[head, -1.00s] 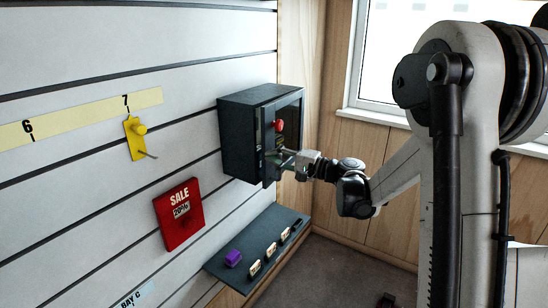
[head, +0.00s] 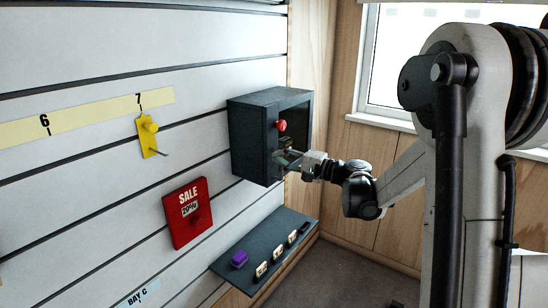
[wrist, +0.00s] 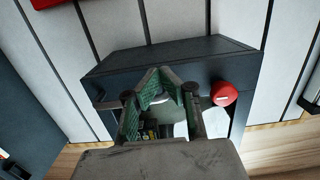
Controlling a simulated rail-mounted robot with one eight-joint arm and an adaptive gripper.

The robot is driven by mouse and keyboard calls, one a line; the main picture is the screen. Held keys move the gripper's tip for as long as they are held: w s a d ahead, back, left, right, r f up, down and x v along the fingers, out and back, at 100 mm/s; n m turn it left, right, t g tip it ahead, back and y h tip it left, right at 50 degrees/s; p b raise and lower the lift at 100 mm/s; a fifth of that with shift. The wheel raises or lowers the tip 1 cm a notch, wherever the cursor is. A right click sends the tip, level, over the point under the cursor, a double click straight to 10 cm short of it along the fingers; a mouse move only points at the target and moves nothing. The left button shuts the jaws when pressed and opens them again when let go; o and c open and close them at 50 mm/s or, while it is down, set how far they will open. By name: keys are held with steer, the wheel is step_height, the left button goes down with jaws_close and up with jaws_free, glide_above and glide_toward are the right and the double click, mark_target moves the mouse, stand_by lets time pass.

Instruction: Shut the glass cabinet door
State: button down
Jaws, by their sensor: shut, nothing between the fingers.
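The dark glass-fronted cabinet (head: 253,140) is mounted on the slatted wall; its front faces right in the head view. A red knob (head: 282,125) is on its front, and also shows right of my fingers in the wrist view (wrist: 224,93). The glass door (wrist: 207,118) shows pale reflections and lies close to the cabinet front; I cannot tell whether a gap is left. My gripper (head: 289,158) is shut and empty, at the lower front of the door. In the wrist view its fingertips (wrist: 164,75) come together before the door, hiding part of it.
A dark shelf (head: 262,243) below holds a purple item (head: 239,259) and several small pale-labelled items. A red SALE sign (head: 187,214) and a yellow hook (head: 149,136) are on the wall to the left. A window (head: 388,60) is behind my arm.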

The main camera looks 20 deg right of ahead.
steer(key=s+a+v, duration=0.1)
steer(key=v, duration=1)
steer(key=s+a+f+n+g+h, duration=0.2)
steer(key=s+a+n+g+h, duration=0.25)
steer(key=s+a, duration=0.75)
steer(key=s+f+n+g+h, duration=0.1)
steer(key=s+n+h, duration=0.1)
steer(key=s, duration=0.6)
steer(key=s+f+n+h, duration=0.2)
steer(key=s+h, duration=0.3)
steer(key=s, duration=0.4)
steer(key=shift+f+n+g, duration=0.3)
steer(key=shift+n+g, duration=0.05)
steer(key=shift+n, duration=0.2)
steer(key=c, duration=2.4)
jaws_free()
steer(key=shift+d+h, duration=0.1)
steer(key=shift+h, duration=0.15)
steer(key=shift+c, duration=0.2)
